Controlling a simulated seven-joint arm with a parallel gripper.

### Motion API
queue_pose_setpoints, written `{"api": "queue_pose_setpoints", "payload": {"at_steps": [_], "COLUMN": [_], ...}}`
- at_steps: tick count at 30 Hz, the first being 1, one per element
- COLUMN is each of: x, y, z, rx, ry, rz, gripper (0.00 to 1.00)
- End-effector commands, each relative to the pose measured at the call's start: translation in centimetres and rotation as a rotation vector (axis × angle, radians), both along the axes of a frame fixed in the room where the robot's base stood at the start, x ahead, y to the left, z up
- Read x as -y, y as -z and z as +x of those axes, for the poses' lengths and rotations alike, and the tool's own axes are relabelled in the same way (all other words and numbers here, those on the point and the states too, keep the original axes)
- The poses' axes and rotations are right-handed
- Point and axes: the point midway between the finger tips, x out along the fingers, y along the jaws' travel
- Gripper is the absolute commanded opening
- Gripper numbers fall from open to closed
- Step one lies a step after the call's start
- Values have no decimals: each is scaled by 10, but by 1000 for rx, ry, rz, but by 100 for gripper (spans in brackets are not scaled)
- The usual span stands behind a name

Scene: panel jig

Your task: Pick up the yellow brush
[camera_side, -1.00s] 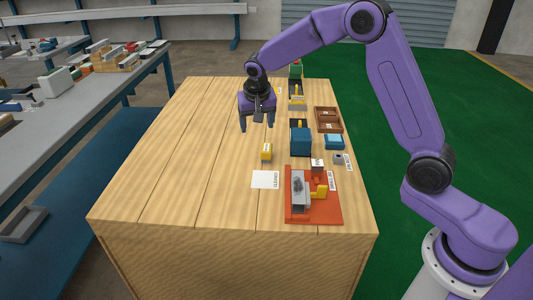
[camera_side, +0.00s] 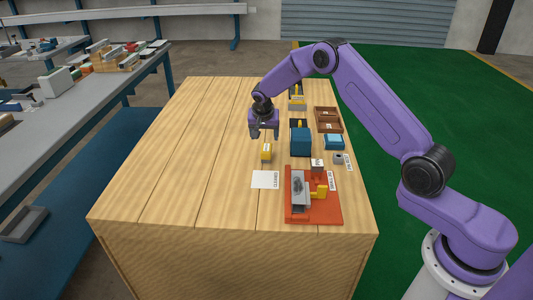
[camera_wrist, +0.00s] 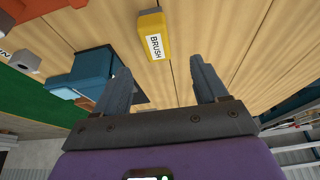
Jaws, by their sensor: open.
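The yellow brush (camera_side: 266,152) stands on the wooden table, left of the blue holder and behind the white card. In the wrist view it is a yellow block (camera_wrist: 154,36) labelled BRUSH, beyond my fingertips and a little left of the middle between them. My gripper (camera_side: 264,136) is above the table, a little behind the brush in the side view. In the wrist view my gripper (camera_wrist: 160,75) has its two fingers apart with nothing between them, and the brush is clear of both.
A blue holder (camera_side: 301,142) stands right of the brush. An orange-red jig plate (camera_side: 328,212) with a grey part and a yellow clamp is at the front right. A white card (camera_side: 265,180) lies in front of the brush. A brown tray (camera_side: 328,120) is behind. The table's left side is clear.

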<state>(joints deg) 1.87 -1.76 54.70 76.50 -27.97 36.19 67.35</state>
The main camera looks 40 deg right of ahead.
Motion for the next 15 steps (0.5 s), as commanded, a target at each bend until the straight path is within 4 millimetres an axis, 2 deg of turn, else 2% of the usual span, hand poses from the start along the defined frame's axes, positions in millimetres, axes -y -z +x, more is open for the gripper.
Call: {"api": "queue_pose_setpoints", "payload": {"at_steps": [3, 11, 15], "x": [5, 9, 14], "y": [17, 31, 48], "z": [4, 8, 8], "rx": [-2, -1, -2], "ry": [-1, -2, 0], "rz": [0, -1, 1], "gripper": [72, 72, 72]}}
